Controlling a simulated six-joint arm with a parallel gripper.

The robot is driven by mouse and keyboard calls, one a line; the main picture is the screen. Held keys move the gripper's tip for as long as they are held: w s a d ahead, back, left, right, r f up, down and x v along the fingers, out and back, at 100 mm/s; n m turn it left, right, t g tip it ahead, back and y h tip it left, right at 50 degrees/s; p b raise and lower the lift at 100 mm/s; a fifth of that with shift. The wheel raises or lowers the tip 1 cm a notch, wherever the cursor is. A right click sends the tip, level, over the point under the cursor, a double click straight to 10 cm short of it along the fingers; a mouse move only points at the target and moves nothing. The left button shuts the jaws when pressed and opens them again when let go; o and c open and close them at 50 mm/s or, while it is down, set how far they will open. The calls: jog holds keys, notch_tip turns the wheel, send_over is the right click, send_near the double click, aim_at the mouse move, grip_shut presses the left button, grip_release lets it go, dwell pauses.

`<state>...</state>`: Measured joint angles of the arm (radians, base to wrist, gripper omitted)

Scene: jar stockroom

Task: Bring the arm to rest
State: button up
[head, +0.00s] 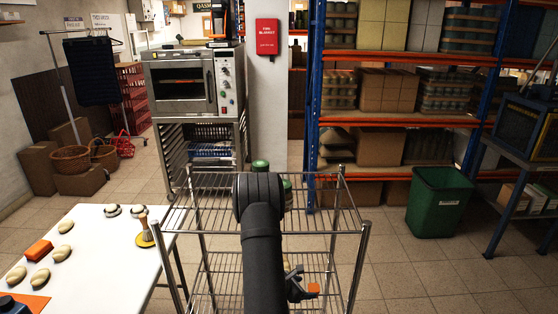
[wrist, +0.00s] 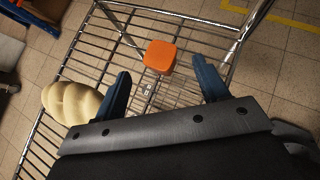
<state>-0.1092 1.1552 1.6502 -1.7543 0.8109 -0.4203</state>
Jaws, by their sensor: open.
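My arm reaches out over the wire rack cart (head: 205,185) in the head view, and its dark link hides the middle of the cart. My gripper (head: 300,284) shows low at the right side of the arm, partly hidden. In the wrist view its two blue fingers (wrist: 161,70) are spread apart with nothing clamped between them. An orange block (wrist: 160,56) shows between and beyond the fingertips, over the wire shelf; it also shows beside the gripper in the head view (head: 313,289). A pale bun-like thing (wrist: 72,102) is left of the left finger.
Green-lidded jars (head: 260,165) stand behind my arm, partly hidden. A white table (head: 105,265) with several pale rolls, an orange block (head: 39,250) and a brush (head: 146,231) is at left. An oven (head: 180,83) and a green bin (head: 438,203) stand beyond.

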aim_at(314, 288)
jog(key=x, duration=0.8)
jog(key=shift+d+f, duration=0.25)
notch_tip(314, 288, up, 5)
jog(key=shift+w+a+r, duration=0.1)
jog(key=shift+r, duration=0.05)
jog(key=s+a+r+n+t+y, duration=0.3)
jog(key=s+a+r+n, duration=0.15)
jog(key=a+r, duration=0.95)
jog(key=s+a+f+m+g+h, duration=0.1)
jog(key=s+a+f+m, duration=0.1)
jog(key=s+a, duration=0.3)
jog(key=s+a+f+m+g+h, duration=0.2)
jog(key=s+a, duration=0.4)
jog(key=a, duration=0.2)
jog(key=shift+a+f+m, duration=0.35)
jog(key=shift+a+f, duration=0.05)
jog(key=shift+o, duration=0.2)
jog(key=shift+s, duration=0.1)
